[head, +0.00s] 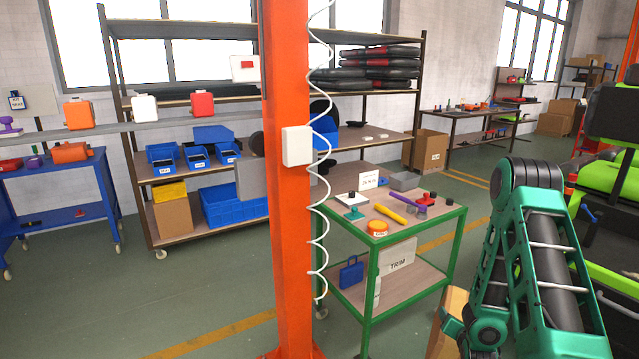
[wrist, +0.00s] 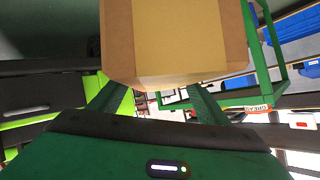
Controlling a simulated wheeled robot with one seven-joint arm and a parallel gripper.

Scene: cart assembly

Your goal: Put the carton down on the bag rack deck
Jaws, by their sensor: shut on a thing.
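The carton (wrist: 180,40) is a brown cardboard box with a lighter tan band, large at the top of the wrist view. My gripper (wrist: 157,103) is shut on it, with a green finger at each side of its lower part. The cart (head: 612,175), lime green and black, stands at the right edge. I cannot pick out the bag rack deck clearly; my arm covers part of that side.
A green trolley (head: 368,300) with small parts on top stands left of my arm. An orange post (head: 287,200) with a coiled white cable rises in the middle. Shelving (head: 200,170) and a blue bench (head: 60,180) stand behind. Green floor is open at the lower left.

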